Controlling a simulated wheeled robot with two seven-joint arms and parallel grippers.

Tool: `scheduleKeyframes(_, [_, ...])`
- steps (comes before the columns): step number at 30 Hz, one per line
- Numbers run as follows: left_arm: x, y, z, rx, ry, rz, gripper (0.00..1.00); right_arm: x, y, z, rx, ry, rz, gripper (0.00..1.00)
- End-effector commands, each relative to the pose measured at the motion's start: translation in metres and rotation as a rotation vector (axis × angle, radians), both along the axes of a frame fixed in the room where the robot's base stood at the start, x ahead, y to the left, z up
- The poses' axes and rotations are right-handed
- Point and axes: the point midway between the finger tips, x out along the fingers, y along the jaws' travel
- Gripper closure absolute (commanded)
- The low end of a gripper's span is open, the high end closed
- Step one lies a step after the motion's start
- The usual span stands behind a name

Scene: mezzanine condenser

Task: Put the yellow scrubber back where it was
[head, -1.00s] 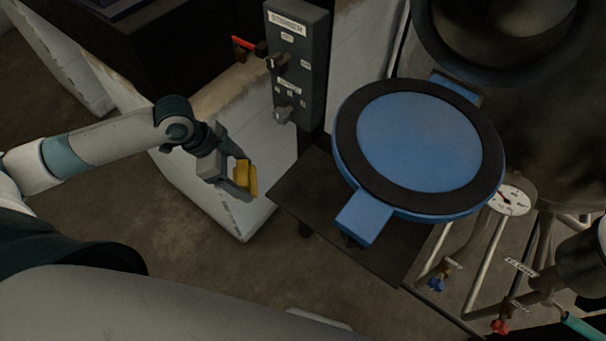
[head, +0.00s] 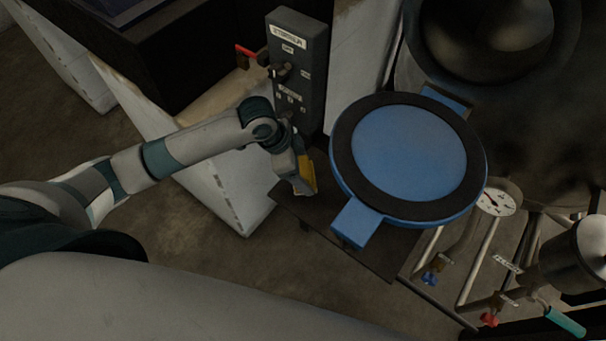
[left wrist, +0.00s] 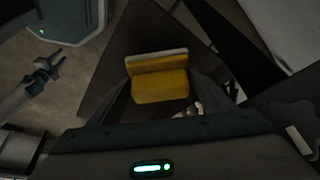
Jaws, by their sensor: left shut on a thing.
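The yellow scrubber (head: 309,172) is held in my left gripper (head: 303,180), which is shut on it. In the left wrist view the scrubber (left wrist: 160,86) shows as a yellow block with a pale strip along its far edge, between the fingers. It is over the left part of the dark metal plate (head: 318,222), left of the big blue disc; I cannot tell whether it touches the plate. My right gripper (left wrist: 46,68) shows small at the left of the left wrist view, with its fingers apart and empty. It is not in the head view.
The blue disc (head: 408,153) with a black ring and a blue tab stands close to the right of my left gripper. A grey switch box (head: 298,65) is just behind my left wrist. A gauge (head: 496,203), pipes and valves are at the right. The plate's front part is bare.

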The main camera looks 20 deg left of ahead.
Motion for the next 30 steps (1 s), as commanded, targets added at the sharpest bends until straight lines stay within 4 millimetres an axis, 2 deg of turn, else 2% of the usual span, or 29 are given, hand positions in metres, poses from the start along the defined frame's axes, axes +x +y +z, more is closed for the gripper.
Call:
scheduleKeyframes(8, [0.0,0.0,-0.002,0.001,0.001,0.0,0.47,0.0,0.0,0.002,0.0,0.0,0.0,0.69])
scheduleKeyframes(18, [-0.001,0.001,-0.033,0.0,0.002,0.001,0.47,0.001,-0.001,0.017,-0.002,-0.001,0.0,0.69])
scheduleKeyframes(29, [-0.001,0.001,-0.037,0.001,0.0,-0.001,0.47,0.001,-0.002,0.016,-0.002,-0.001,0.0,0.69])
scheduleKeyframes(30, [-0.001,0.001,-0.038,0.001,0.0,-0.001,0.24,0.001,-0.002,0.016,-0.002,-0.001,0.0,0.69])
